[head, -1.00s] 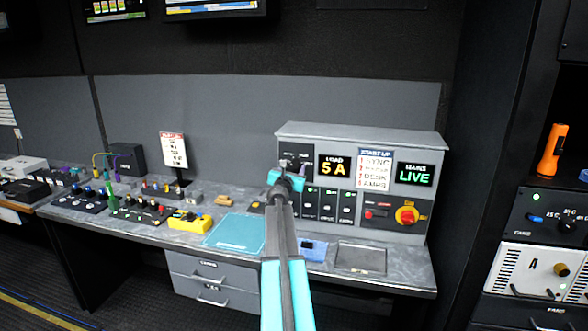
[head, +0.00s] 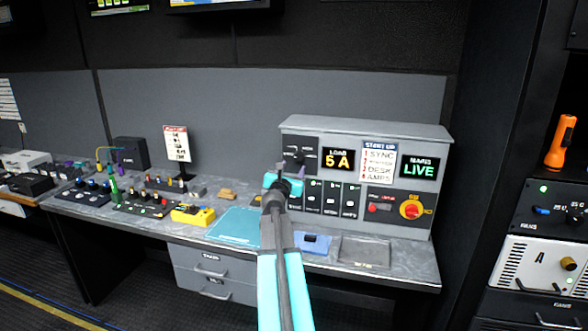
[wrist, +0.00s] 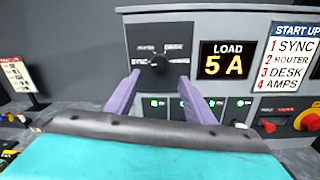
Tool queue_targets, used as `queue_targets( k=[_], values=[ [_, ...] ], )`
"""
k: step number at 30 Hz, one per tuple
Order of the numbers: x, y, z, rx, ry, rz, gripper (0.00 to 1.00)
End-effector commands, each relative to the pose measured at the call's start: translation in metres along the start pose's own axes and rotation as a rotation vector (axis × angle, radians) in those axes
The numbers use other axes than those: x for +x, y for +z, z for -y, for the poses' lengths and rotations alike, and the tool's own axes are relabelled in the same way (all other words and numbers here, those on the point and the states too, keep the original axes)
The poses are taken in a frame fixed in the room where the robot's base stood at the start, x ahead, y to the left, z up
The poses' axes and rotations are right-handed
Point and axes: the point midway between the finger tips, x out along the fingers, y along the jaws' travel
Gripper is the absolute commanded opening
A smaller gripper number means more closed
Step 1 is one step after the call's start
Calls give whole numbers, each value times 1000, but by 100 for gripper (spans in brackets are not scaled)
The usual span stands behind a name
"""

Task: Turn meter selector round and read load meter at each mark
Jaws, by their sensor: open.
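The meter selector (wrist: 156,62) is a small dark knob on the grey power panel, with marks around it that seem to read SYNC, ROUTER, DESK and AMPS. Its exact pointing is too small to tell. It also shows in the head view (head: 296,157). The load meter (wrist: 227,61) beside it reads 5 A in amber; the head view shows the same meter (head: 338,159). My gripper (wrist: 157,90) is open and empty, its two purple fingers spread just below and in front of the knob, apart from it. In the head view my gripper (head: 284,184) is before the panel's left part.
A START UP card (head: 379,160) lists sync, router, desk, amps. A green LIVE mains display (head: 419,168) and a red rotary switch on yellow (head: 411,209) are at the right. Several green-lit switches (head: 331,198) sit below the selector. A teal mat (head: 235,227) lies on the desk.

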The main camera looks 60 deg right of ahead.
Motion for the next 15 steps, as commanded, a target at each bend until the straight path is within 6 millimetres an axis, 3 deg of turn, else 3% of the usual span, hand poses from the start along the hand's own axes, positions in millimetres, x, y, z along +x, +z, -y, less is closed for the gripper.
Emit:
queue_targets(
  k=[15],
  values=[
    [-44, -1, 1, 0, 0, 0, 49]
  ],
)
